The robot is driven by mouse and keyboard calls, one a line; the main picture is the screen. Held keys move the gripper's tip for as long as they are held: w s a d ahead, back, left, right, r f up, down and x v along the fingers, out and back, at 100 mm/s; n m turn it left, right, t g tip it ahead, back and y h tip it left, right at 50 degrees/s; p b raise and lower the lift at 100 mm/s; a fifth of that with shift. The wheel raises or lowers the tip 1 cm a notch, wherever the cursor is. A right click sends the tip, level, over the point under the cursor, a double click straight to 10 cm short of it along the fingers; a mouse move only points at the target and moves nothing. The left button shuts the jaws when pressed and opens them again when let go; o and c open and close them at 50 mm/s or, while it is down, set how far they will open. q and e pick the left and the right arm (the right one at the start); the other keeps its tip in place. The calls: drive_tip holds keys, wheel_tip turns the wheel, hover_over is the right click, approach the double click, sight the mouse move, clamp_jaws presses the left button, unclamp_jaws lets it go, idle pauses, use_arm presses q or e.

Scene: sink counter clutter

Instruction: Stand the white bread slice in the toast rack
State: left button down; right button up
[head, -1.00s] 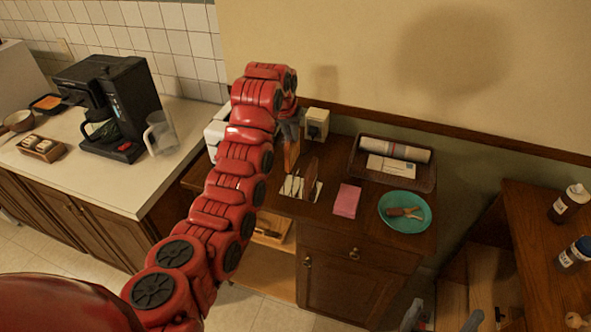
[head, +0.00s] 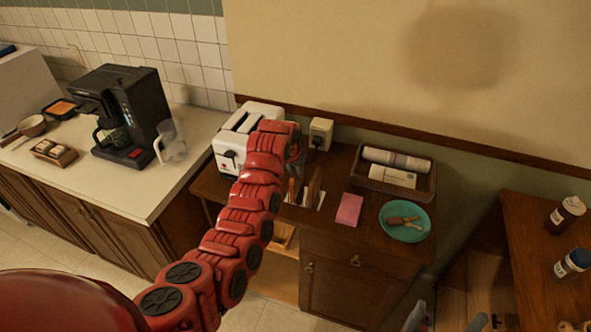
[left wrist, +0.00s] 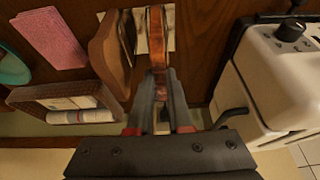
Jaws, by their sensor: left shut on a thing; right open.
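My left gripper (left wrist: 156,98) is shut on a bread slice (left wrist: 156,42), seen edge-on with its brown crust showing. In the head view this slice (head: 292,190) hangs upright below my left gripper (head: 296,160), partly hidden by my arm. It is at the left part of the pale toast rack (head: 320,202); I cannot tell whether it touches the rack (left wrist: 142,44). A browner slice (head: 314,186) stands in the rack to its right and also shows in the left wrist view (left wrist: 108,50). My right gripper (head: 445,321) is open and empty at the bottom edge.
A white toaster (head: 238,140) stands close to the left of the rack. To the right are a pink cloth (head: 348,210), a teal plate (head: 404,236) with brown pieces, and a dark basket (head: 423,187) with rolls. A coffee machine (head: 124,110) stands on the left counter.

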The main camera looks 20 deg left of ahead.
use_arm(q)
drive_tip(key=c, duration=0.8)
unclamp_jaws()
drive_tip(key=shift+c, duration=0.2)
